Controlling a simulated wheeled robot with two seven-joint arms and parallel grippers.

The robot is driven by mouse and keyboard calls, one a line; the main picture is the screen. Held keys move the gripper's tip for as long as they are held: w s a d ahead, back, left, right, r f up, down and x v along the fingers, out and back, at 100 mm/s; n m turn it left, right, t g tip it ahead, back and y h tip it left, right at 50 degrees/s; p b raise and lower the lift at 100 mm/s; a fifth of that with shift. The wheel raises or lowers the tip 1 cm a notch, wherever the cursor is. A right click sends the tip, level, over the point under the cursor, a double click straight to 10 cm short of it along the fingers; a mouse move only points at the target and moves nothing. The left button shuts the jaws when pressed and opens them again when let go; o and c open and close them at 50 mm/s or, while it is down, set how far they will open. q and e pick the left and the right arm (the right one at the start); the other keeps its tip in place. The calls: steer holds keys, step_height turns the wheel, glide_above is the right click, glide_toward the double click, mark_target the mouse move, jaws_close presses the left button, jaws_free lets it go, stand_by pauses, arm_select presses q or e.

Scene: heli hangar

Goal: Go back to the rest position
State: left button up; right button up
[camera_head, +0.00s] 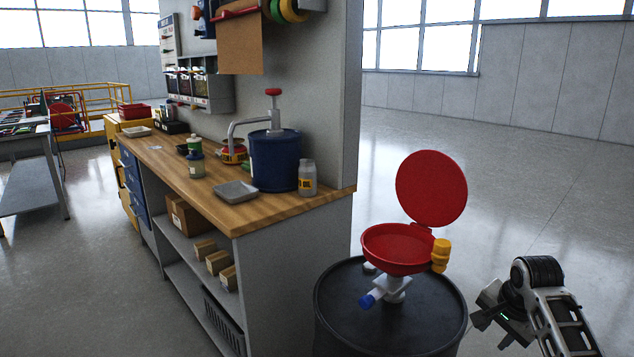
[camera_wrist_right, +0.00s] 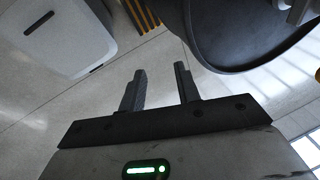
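My right gripper (camera_head: 488,328) is at the lower right of the head view, beside the black drum (camera_head: 335,310) and to the right of it. In the right wrist view the right gripper (camera_wrist_right: 161,75) has its two fingers apart with nothing between them, and bare floor shows past the tips. The drum's dark edge (camera_wrist_right: 220,50) is at the top right of that view, apart from the fingers. My left gripper is in neither view.
A red funnel (camera_head: 395,250) with its round lid (camera_head: 432,188) raised stands on the drum. A wooden-topped workbench (camera_head: 280,212) on the left holds a blue pump container (camera_head: 275,162), a grey tray (camera_head: 235,191) and bottles. Open floor (camera_head: 540,200) lies behind the drum.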

steer(key=s+a+f+n, duration=0.6)
steer(key=s+a+f, duration=0.1)
steer(key=s+a, duration=0.15)
steer(key=s+a+r+n+y, duration=0.1)
steer(key=s+a+n, duration=0.4)
steer(key=s, duration=0.6)
steer(key=s+a+r+n, duration=0.1)
steer(key=s+a+n, duration=0.4)
steer(key=s, duration=0.5)
steer(key=w+a+m+t+y+p, duration=0.1)
steer(key=w+a+t+y+p, duration=0.2)
steer(key=w+a+t, duration=0.3)
steer(key=shift+w+a+t+y, duration=0.2)
steer(key=shift+a+t+y, duration=0.1)
steer(key=shift+a+t, duration=0.4)
steer(key=shift+f, duration=0.1)
